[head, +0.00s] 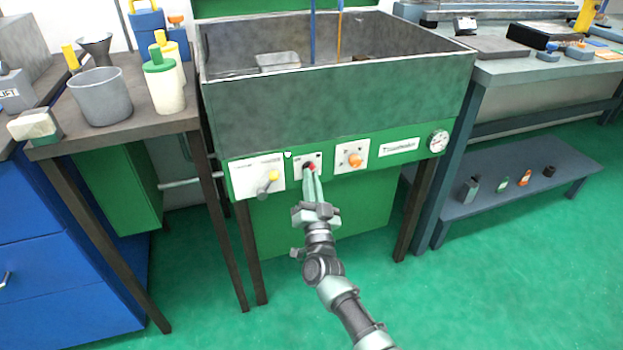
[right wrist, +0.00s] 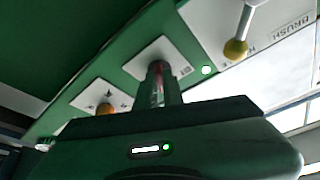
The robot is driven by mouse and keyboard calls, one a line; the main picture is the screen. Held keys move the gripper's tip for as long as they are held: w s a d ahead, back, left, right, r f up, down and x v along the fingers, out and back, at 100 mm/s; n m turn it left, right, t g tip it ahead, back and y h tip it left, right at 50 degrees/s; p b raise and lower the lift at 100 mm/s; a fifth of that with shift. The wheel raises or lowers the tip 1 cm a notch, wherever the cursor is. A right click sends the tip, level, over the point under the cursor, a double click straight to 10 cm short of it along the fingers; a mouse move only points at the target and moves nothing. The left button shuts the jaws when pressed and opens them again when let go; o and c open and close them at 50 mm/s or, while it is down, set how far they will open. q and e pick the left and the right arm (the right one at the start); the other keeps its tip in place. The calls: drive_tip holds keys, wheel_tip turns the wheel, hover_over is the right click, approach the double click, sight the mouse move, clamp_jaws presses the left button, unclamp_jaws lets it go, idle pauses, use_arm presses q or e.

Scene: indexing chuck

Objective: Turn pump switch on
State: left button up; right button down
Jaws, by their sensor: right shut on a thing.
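The green front panel of a grey wash basin carries three white control plates. My right gripper (head: 310,176) is shut on a small red switch (head: 311,166) at the middle plate (head: 300,159). In the right wrist view the fingers (right wrist: 159,82) meet at that plate (right wrist: 148,53), with a sliver of red between them. They hide most of the switch, so its position and label cannot be read. My left gripper is not in view.
A yellow-ended lever (head: 273,175) is close left of the fingers; an orange knob (head: 354,160) is close right. A round gauge (head: 438,140) sits at the panel's right end. The basin (head: 330,100) overhangs the controls. Green floor (head: 480,290) lies open in front.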

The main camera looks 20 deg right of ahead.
idle(0.4)
drive_tip(key=c, duration=1.5)
unclamp_jaws()
drive_tip(key=shift+c, duration=0.2)
drive_tip(key=p+v, duration=0.1)
drive_tip(key=v, duration=0.7)
drive_tip(key=shift+w, duration=0.1)
